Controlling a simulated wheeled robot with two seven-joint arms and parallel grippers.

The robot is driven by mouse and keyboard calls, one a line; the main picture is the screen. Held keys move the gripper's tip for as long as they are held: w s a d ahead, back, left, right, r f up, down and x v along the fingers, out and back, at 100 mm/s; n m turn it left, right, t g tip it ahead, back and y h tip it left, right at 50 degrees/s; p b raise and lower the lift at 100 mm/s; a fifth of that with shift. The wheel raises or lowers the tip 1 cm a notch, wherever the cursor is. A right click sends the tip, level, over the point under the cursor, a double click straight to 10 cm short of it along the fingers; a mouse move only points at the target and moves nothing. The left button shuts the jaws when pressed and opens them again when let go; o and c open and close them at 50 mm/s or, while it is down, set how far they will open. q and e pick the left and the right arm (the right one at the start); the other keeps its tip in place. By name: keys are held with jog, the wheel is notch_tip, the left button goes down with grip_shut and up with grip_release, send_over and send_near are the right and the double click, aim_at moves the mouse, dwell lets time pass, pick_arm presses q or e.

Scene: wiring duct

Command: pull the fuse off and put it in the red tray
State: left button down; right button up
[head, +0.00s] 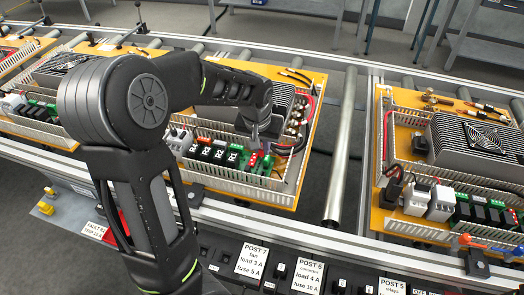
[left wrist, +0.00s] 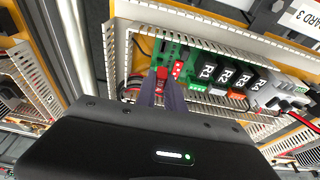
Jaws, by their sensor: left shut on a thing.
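My left gripper (head: 254,142) reaches down over the green terminal board of the middle panel. In the left wrist view its fingers (left wrist: 167,92) are shut on a small red fuse (left wrist: 162,76), which still appears to be at the green board (left wrist: 168,52). A red block with white dots (left wrist: 178,70) sits right beside it. In the head view the fuse is mostly hidden by the fingers. A red piece, possibly the red tray (head: 119,222), shows behind my left arm next to a fault label; most of it is hidden. My right gripper is not in view.
Black relays (head: 219,153) stand in a row left of the gripper, inside white slotted duct walls (head: 235,184). A finned grey box (head: 285,100) and red and black wires (head: 300,135) are close by. Another panel (head: 450,150) stands to the right beyond a bare roller (head: 341,150).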

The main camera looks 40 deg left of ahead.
pick_arm(q)
jog(key=shift+r, duration=0.2)
dwell(0.5)
jog(key=shift+r+p, duration=1.5)
jog(key=shift+r, duration=0.35)
jog(key=shift+f, duration=0.15)
